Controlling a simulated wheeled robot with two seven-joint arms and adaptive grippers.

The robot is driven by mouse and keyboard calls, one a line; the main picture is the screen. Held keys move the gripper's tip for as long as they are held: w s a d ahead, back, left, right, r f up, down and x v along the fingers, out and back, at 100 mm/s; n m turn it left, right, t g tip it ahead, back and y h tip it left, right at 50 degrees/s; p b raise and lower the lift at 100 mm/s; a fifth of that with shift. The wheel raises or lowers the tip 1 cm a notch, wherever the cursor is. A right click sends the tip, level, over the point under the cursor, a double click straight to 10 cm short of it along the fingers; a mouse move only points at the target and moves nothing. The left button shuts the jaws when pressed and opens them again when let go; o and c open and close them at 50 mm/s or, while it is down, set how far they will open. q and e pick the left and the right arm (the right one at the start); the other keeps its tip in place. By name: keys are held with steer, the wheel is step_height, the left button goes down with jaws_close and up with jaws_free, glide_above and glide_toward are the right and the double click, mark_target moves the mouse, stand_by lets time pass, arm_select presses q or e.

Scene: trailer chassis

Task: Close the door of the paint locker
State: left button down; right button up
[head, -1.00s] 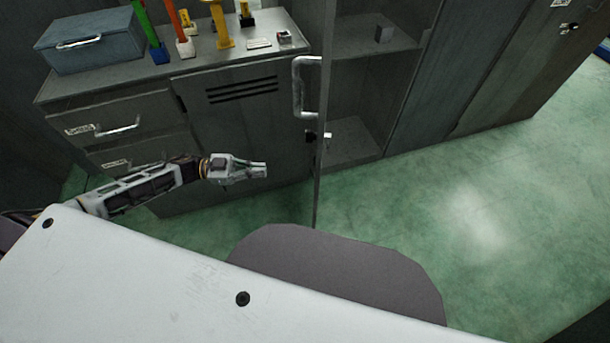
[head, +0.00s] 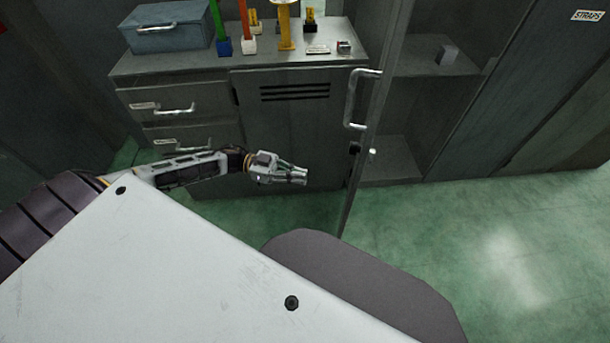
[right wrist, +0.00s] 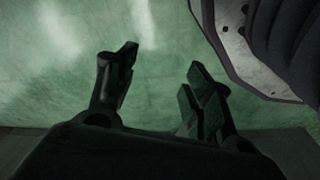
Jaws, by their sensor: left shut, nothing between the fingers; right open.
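The paint locker, a tall grey cabinet, stands open at centre right in the head view, with its shelf (head: 430,62) showing. Its door (head: 377,110) is swung out toward me and seen nearly edge-on, with a pale bar handle (head: 352,100) on its left face. My left gripper (head: 303,177) is shut and empty, left of the door and a little below the handle, not touching it. My right gripper (right wrist: 165,75) is open and empty over green floor in the right wrist view; it does not show in the head view.
A grey drawer cabinet (head: 180,118) stands behind my left arm. On it are a blue-grey toolbox (head: 168,30) and several small coloured items. A closed cabinet labelled STRAPS (head: 588,15) is at the right. The green floor (head: 480,240) right of the door is clear.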

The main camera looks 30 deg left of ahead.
arm_select(q)
steer(key=b+x, duration=0.1)
steer(key=x, duration=1.1)
steer(key=shift+d, duration=0.4)
arm_select(e)
steer(key=shift+w+a+r, duration=0.15)
steer(key=shift+a+r, duration=0.05)
steer(key=shift+r, duration=0.45)
steer(key=shift+w+a+r, duration=0.15)
steer(key=shift+a+r, duration=0.1)
steer(key=shift+r, duration=0.35)
steer(key=shift+w+a+r, duration=0.15)
steer(key=shift+a+r, duration=0.05)
steer(key=shift+r, duration=0.45)
arm_select(q)
steer(key=shift+w+d, duration=0.1)
steer(key=shift+d, duration=0.05)
arm_select(e)
steer(key=shift+f, duration=0.1)
